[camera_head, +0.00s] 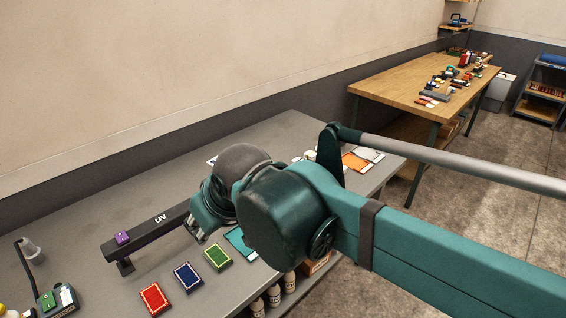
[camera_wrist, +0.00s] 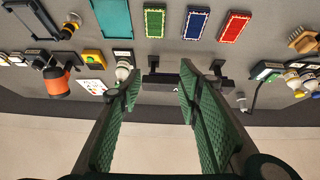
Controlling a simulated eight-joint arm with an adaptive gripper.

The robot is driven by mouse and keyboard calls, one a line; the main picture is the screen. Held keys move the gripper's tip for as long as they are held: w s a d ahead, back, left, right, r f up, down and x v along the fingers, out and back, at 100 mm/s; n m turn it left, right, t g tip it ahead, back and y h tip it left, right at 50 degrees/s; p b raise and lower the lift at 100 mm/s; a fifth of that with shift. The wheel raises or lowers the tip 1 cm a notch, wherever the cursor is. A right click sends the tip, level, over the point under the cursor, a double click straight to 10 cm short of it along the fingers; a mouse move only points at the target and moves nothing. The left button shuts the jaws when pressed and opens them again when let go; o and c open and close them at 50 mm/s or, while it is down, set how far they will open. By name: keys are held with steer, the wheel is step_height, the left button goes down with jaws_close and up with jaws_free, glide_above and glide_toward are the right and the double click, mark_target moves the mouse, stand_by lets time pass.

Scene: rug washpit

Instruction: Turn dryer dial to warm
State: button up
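I cannot make out a dryer dial in either view. In the wrist view, which looks upside down, an orange and black rounded device (camera_wrist: 57,84) at the far left may be the dryer; no dial setting is readable on it. The gripper is above the grey bench (camera_head: 290,130).
Red (camera_head: 154,299), blue (camera_head: 188,277) and green (camera_head: 217,256) pads lie along the front. A wooden table (camera_head: 400,87) with tools is farther back.

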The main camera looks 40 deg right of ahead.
steer(key=w+d+r+n+g+h+p, duration=0.1)
steer(key=w+d+r+n+g+p, duration=0.15)
steer(key=w+d+p, duration=0.65)
steer(key=w+d+r+n+g+p, duration=0.1)
steer(key=w+d+r+p, duration=0.25)
steer(key=w+d, duration=0.7)
steer(key=w+d+f+n+g+p, duration=0.1)
steer(key=d+f+g+p, duration=0.2)
steer(key=d, duration=0.9)
steer(key=d+f+n+p, duration=0.1)
steer(key=d+f+p, duration=0.35)
steer(key=d, duration=0.75)
steer(key=shift+y, duration=0.3)
steer(key=shift+a+f, duration=0.15)
steer(key=shift+f, duration=1.35)
steer(key=shift+a+f, duration=0.1)
steer(key=shift+f, duration=1.35)
steer(key=shift+f, duration=0.15)
steer(key=shift+d+f, duration=0.15)
steer(key=shift+f, duration=3.6)
steer(key=shift+w, duration=0.1)
